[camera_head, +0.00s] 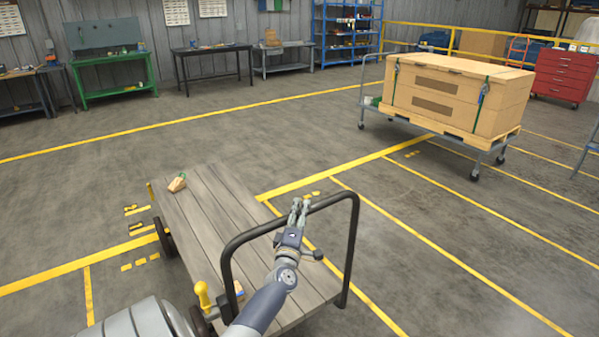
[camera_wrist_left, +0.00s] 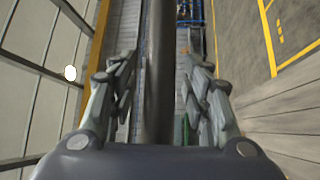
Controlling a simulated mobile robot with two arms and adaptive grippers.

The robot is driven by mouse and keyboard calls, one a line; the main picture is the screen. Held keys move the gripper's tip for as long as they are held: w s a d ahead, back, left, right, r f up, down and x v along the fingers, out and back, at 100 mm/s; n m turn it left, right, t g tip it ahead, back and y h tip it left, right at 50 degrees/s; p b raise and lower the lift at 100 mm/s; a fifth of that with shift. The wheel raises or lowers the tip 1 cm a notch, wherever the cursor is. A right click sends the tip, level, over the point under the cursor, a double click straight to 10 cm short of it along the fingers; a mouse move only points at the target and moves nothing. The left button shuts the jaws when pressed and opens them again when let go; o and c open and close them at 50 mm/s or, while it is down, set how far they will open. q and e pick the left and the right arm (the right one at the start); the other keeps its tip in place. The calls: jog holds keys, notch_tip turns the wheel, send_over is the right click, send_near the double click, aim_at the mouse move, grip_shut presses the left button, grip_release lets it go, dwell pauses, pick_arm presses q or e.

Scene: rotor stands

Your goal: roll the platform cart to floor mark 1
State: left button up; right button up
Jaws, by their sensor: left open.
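The platform cart (camera_head: 222,220) has a grey wooden plank deck and a black tubular push handle (camera_head: 351,250) at its near end. My left gripper (camera_head: 299,208) is at the top bar of that handle. In the left wrist view the dark bar (camera_wrist_left: 158,75) runs between the two spread fingers, with gaps visible beside it, so the gripper is open around it. Yellow floor markings (camera_head: 137,228) lie left of the cart, and short yellow dashes (camera_head: 312,194) lie to its right. I cannot read which one is mark 1. My right gripper is not in view.
A small tan item (camera_head: 177,183) lies on the deck's far left corner. A second cart with a large wooden crate (camera_head: 450,90) stands at the back right. Workbenches (camera_head: 112,72) and a blue shelf (camera_head: 346,32) line the back. The floor between is clear.

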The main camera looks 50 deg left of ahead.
pick_arm(q)
jog(key=v, duration=1.2)
